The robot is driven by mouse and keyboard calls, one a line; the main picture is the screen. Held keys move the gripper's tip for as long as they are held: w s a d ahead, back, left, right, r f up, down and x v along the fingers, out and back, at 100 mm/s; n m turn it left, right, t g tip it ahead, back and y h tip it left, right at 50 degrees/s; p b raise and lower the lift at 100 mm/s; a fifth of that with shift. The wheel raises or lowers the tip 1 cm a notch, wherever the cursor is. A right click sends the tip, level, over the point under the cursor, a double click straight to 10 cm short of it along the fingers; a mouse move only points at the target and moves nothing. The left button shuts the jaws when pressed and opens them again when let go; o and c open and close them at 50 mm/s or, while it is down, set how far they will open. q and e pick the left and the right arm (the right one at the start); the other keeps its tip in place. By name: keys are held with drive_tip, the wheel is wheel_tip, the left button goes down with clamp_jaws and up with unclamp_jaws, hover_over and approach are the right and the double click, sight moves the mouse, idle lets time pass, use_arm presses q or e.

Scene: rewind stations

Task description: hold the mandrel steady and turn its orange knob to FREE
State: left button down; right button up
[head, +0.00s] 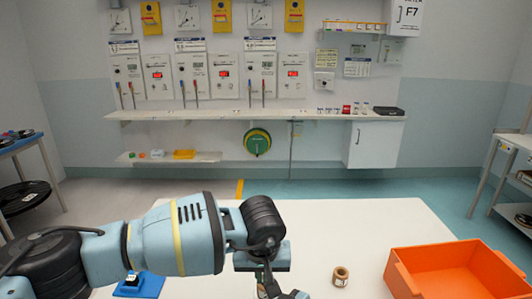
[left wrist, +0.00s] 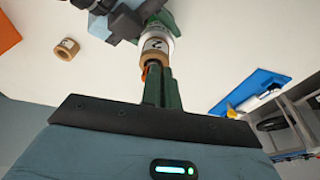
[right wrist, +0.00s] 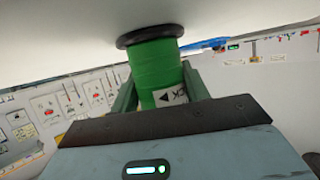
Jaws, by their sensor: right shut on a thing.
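The mandrel shows in the right wrist view as a green cylinder (right wrist: 153,68) with a dark flange and a white label with a black arrow. My right gripper (right wrist: 158,85) is shut on it, one finger on each side. In the left wrist view the mandrel's end (left wrist: 157,43) has a white marked band and a tan ring. A bit of the orange knob (left wrist: 145,69) shows at that end, beside my left gripper's fingertips (left wrist: 160,70). The fingers are close together, and whether they grip the knob is hidden. In the head view my left arm hides most of this.
A tan ring (head: 340,276) stands on the white table (head: 400,222). An orange crate (head: 455,270) is at the table's right. A wall shelf (head: 250,117) with panels is beyond. The table's middle right is clear.

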use_arm(q)
drive_tip(key=shift+a, duration=0.2)
drive_tip(key=shift+s, duration=0.3)
drive_tip(key=shift+r, duration=0.1)
drive_tip(key=v, duration=0.2)
drive_tip(key=w+v, duration=0.1)
drive_tip(key=v, duration=0.2)
drive_tip(key=shift+r, duration=0.45)
wheel_tip(320, 180, down, 6)
drive_tip(key=d, duration=0.2)
drive_tip(key=shift+d, duration=0.2)
idle(0.9)
